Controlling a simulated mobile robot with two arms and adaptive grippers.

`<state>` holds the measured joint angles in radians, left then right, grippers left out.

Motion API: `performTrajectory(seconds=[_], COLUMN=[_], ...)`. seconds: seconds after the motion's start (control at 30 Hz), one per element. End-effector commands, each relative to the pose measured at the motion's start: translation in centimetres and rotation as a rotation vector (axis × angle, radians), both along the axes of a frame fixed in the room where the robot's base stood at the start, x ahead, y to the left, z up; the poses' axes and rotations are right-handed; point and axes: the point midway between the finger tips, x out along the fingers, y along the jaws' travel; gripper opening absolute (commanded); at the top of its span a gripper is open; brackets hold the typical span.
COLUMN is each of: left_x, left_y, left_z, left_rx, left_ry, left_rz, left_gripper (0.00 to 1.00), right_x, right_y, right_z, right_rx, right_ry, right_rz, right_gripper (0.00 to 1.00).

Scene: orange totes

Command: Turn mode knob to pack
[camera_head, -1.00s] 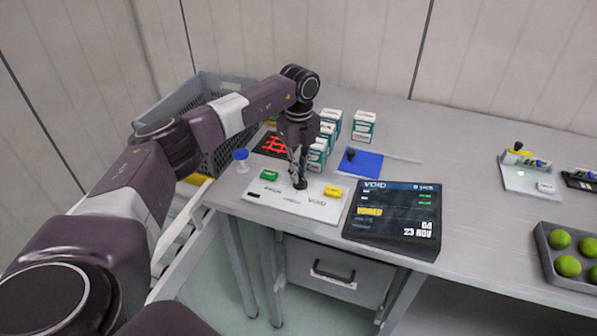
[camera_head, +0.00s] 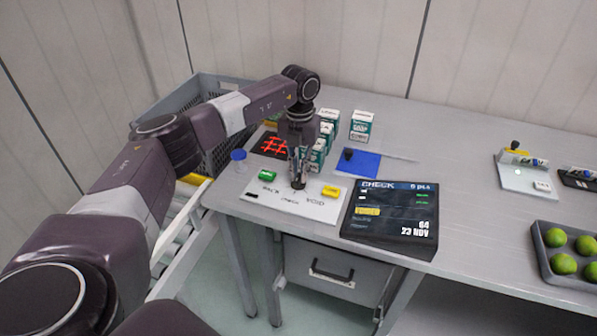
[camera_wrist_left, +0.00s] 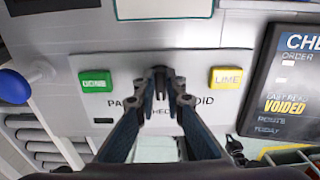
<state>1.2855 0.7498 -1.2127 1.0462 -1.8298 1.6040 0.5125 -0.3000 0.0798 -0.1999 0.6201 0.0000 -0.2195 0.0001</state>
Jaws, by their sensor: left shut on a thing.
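The white control panel (camera_head: 323,209) lies flat near the table's front edge, with PACK at left, CHECK at the front middle and VOID at right. My left gripper (camera_head: 299,185) points down over its middle, shut on the small dark mode knob. In the left wrist view the knob (camera_wrist_left: 160,76) is mostly hidden between the fingertips (camera_wrist_left: 168,88), so its pointer cannot be read. The dark display (camera_head: 391,217) right of the panel reads CHECK at the top, with VOIDED in yellow lower down. My right gripper is not in view.
On the panel are a green block (camera_head: 267,175) and a yellow block (camera_head: 331,191) marked LIME. White-and-teal boxes (camera_head: 361,125), a blue mat (camera_head: 360,162) and a grey crate (camera_head: 208,85) are behind. A tray of limes (camera_head: 541,266) stands at right.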

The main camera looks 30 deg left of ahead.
Motion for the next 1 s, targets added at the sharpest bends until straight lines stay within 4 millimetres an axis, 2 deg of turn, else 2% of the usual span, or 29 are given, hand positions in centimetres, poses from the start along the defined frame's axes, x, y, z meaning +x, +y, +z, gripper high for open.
performTrajectory(seconds=[0.7, 1.0], left_x=[0.09, 0.02], left_y=[-0.49, -0.63], left_z=[0.17, 0.2], left_rx=[0.001, 0.001], left_ry=[-0.005, -0.006], left_rz=[-0.676, -0.91], left_gripper=[0.0, 0.0], right_x=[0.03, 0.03], right_y=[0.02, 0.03], right_z=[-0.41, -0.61], right_rx=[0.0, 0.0], right_ry=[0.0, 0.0], right_rz=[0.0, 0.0], right_gripper=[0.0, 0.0])
